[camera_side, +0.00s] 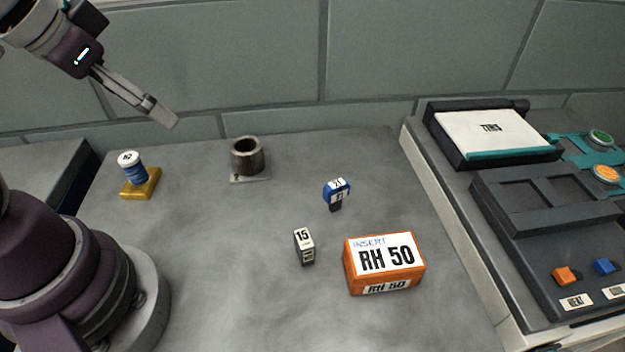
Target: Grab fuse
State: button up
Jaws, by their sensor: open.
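No piece carries a readable fuse label. A small blue piece with white marked faces and a dark lower part (336,192) stands upright right of the table's middle and resembles a plug-in fuse. A small dark block with a white top marked 15 (304,246) stands in front of it, to its left. A blue and white cylinder (132,168) stands on a yellow base at the left. My gripper (165,115) is open and empty at the upper left, above the back of the table and well apart from these pieces. I see its fingers nearly edge-on.
An orange box labelled RH 50 (385,264) sits at front right, near the 15 block. A dark hollow cylinder (247,156) stands at the back. A grey console (470,200) with buttons and a tray borders the right.

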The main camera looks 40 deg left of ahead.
jog(key=m+g, duration=0.6)
jog(key=m, duration=1.8)
send_over(303, 238)
jog(key=f, duration=0.9)
jog(key=shift+s+a+f, duration=0.15)
jog(key=shift+a, duration=0.15)
jog(key=shift+m, duration=0.3)
jog(key=f, duration=0.9)
jog(key=shift+d+f, duration=0.3)
jog(key=shift+f, duration=0.5)
grip_shut()
